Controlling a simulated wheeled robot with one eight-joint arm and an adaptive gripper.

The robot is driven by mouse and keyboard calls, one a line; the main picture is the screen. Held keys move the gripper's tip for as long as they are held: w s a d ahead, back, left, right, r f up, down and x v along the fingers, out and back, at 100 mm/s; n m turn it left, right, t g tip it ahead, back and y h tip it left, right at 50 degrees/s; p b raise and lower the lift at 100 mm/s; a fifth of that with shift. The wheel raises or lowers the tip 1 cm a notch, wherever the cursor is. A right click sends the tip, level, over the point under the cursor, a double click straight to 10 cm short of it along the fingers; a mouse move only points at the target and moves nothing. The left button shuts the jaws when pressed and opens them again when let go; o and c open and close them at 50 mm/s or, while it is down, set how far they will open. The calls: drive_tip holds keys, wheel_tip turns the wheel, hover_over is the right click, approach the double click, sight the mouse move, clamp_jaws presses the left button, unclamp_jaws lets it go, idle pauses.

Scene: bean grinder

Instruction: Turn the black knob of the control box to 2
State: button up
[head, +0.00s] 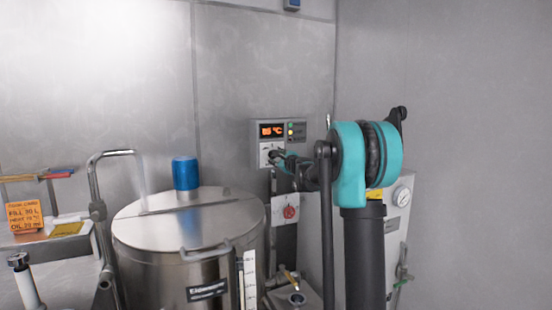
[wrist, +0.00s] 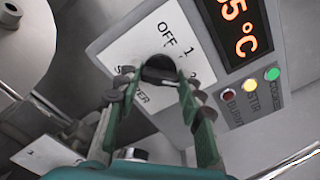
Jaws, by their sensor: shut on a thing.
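The grey control box (head: 297,146) is on the back wall, with an orange °C display and small coloured lights. In the wrist view, the control box (wrist: 215,80) has a white plate marked OFF and 1; other markings are partly covered by my fingers. The black knob (wrist: 160,68) is on this plate. My gripper (wrist: 157,77) is shut on the knob, with one finger on each side. In the head view my gripper (head: 277,157) reaches the box from the right and hides most of the knob. Where the knob points cannot be told.
A steel vessel (head: 150,240) with a lid and a blue cylinder (head: 185,172) stands left of the box. A red knob (head: 289,212) on a white panel is below the box. A bent steel pipe (head: 92,185) stands at the left.

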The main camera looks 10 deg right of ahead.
drive_tip(key=o, duration=1.2)
drive_tip(key=shift+c, duration=0.2)
drive_tip(key=v, duration=1.2)
